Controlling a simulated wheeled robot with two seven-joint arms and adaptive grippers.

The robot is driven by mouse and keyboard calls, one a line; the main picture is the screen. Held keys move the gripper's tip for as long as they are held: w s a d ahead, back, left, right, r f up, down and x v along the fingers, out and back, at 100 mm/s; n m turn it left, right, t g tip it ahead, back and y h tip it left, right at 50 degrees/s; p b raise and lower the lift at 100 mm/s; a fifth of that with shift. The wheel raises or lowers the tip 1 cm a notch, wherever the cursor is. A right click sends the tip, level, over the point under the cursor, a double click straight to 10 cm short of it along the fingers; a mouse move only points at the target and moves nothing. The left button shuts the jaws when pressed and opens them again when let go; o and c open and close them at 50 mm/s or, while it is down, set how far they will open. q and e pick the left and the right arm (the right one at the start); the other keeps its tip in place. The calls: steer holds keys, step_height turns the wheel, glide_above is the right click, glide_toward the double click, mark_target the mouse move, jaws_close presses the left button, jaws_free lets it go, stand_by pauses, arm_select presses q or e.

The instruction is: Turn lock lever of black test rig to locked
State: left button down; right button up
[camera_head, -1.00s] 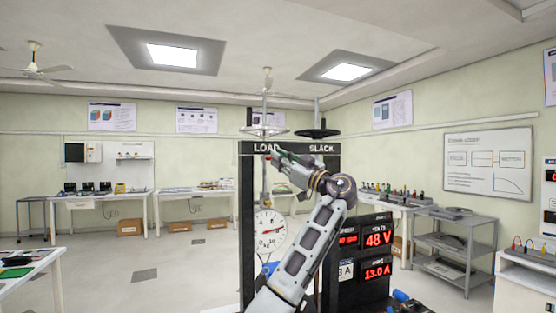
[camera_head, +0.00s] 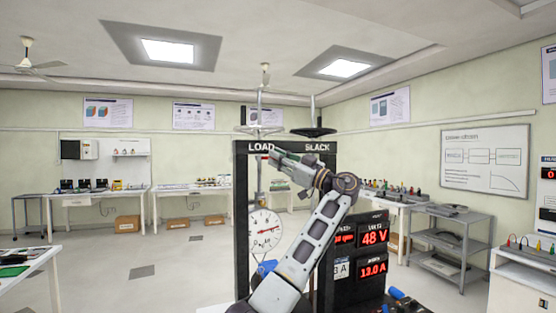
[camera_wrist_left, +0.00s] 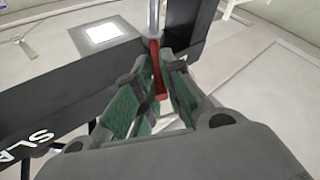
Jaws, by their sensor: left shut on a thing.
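The black test rig (camera_head: 242,200) stands ahead of me as a tall frame with a top beam lettered LOAD and SLACK. A red lever (camera_wrist_left: 157,72) hangs at a grey rod under the beam in the left wrist view. My left gripper (camera_head: 274,158) is just under the beam on the LOAD side; its green-padded fingers (camera_wrist_left: 155,95) are shut on the red lever, one on each side. In the head view the gripper mostly hides the lever. My right gripper is not in view.
A round dial (camera_head: 264,231) hangs inside the frame, partly behind my left arm. Red-digit meters (camera_head: 373,236) stand at the rig's right. Two discs on rods, one pale and one black (camera_head: 313,132), rise above the beam. A grey shelf cart (camera_head: 445,240) stands farther right.

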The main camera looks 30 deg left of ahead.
arm_select(q)
steer(key=c, duration=1.8)
jaws_free()
steer(key=shift+w, duration=0.1)
steer(key=v, duration=1.2)
steer(key=shift+f, duration=0.1)
